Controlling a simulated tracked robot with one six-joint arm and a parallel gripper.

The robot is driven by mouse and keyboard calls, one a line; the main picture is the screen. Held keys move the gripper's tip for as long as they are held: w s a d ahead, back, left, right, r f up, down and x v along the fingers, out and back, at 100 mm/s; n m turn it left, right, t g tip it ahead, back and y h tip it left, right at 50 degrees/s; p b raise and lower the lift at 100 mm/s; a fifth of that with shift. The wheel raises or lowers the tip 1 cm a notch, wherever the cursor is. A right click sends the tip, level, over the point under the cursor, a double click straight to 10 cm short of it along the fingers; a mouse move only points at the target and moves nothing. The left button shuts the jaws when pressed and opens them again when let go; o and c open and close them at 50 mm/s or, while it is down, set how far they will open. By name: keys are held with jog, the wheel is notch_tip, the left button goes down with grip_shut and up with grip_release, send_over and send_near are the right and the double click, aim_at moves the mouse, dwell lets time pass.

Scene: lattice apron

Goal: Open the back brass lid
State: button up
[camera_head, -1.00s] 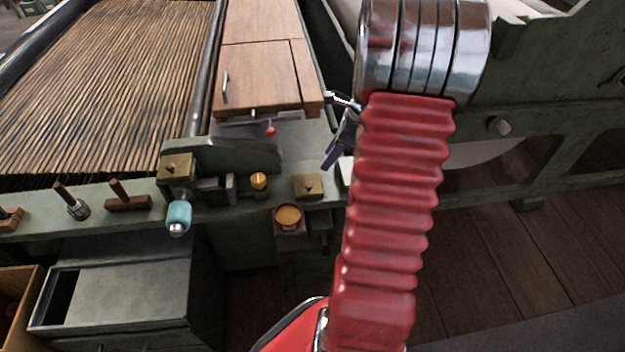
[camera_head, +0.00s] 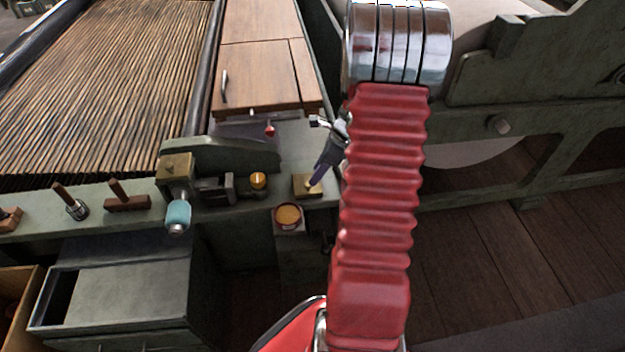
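Two square brass lids show in the head view. One brass lid (camera_head: 300,188) lies on the green bench near my gripper, with a small knob on top, and looks shut. Another brass lid (camera_head: 175,163) sits on a block further left, behind a turquoise handle, and also looks shut. I cannot tell for sure which is the back one. My gripper (camera_head: 315,180) shows a purple finger pointing down, its tip at the right part of the nearer lid; whether it touches is unclear. My arm hides the rest of the gripper.
An open round pot with orange contents (camera_head: 287,216) stands just in front of the nearer lid. A yellow-topped knob (camera_head: 258,181) is to its left. A wooden box (camera_head: 258,75) with a metal handle lies behind. A turquoise handle (camera_head: 178,214) juts out at the bench's front.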

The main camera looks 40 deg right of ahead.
jog(key=x, duration=0.5)
jog(key=shift+w+f, duration=0.2)
jog(key=shift+f, duration=0.1)
jog(key=shift+c, duration=0.5)
jog(key=shift+a, duration=0.1)
grip_shut()
jog(key=shift+d, duration=0.2)
jog(key=shift+a, duration=0.15)
